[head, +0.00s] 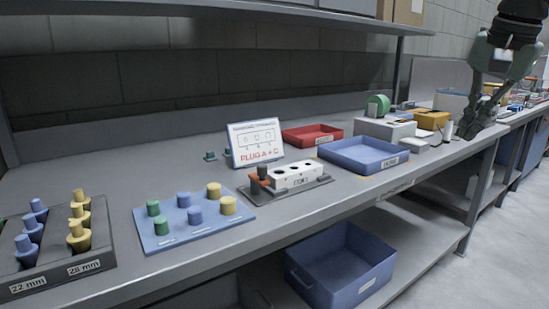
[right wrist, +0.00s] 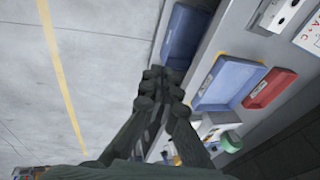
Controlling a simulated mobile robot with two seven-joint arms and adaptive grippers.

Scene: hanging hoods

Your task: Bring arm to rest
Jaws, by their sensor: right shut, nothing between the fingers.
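My right gripper (head: 476,118) is at the far right of the head view, above the front edge of the bench, with its fingers pointing down. It is shut and empty. In the right wrist view its dark fingers (right wrist: 163,88) come together, with the floor to their left and the bench to their right. My left gripper is in neither view.
The grey bench (head: 340,198) holds a blue tray (head: 363,168), a red tray (head: 312,143), a white block with holes (head: 290,178), a sign (head: 255,144), a blue plug board (head: 160,243) and a dark rack (head: 60,283). A blue bin (head: 340,290) sits below. An upper shelf hangs above.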

